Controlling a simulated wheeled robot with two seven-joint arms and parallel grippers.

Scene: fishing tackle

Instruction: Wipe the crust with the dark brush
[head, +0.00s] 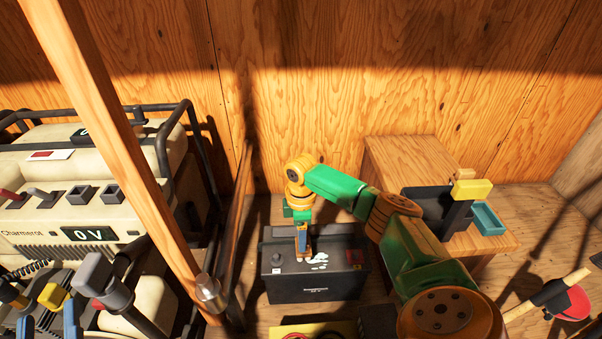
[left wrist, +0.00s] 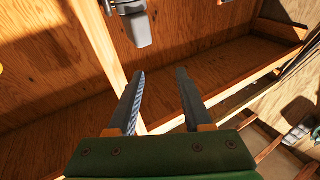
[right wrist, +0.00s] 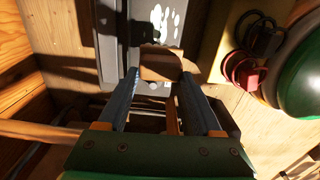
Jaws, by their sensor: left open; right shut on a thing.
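A black battery (head: 310,289) stands on the wooden floor in the head view. White crust (head: 318,260) lies in patches on its top; it also shows in the right wrist view (right wrist: 170,22). My right gripper (head: 302,232) is above the battery's top, left of the middle, and is shut on a brown-bodied brush (right wrist: 160,67). The brush's lower end is at the left edge of the crust; I cannot tell whether it touches. Its bristles are mostly hidden by the fingers. My left gripper (left wrist: 161,73) is open and empty in the left wrist view, near a wooden post.
A cream generator (head: 60,225) in a dark tube frame fills the left. A slanted wooden post (head: 120,140) stands before it. A wooden bench (head: 410,160) with a teal tray (head: 488,218) is behind right. Red and dark clamps (right wrist: 250,70) lie beside the battery.

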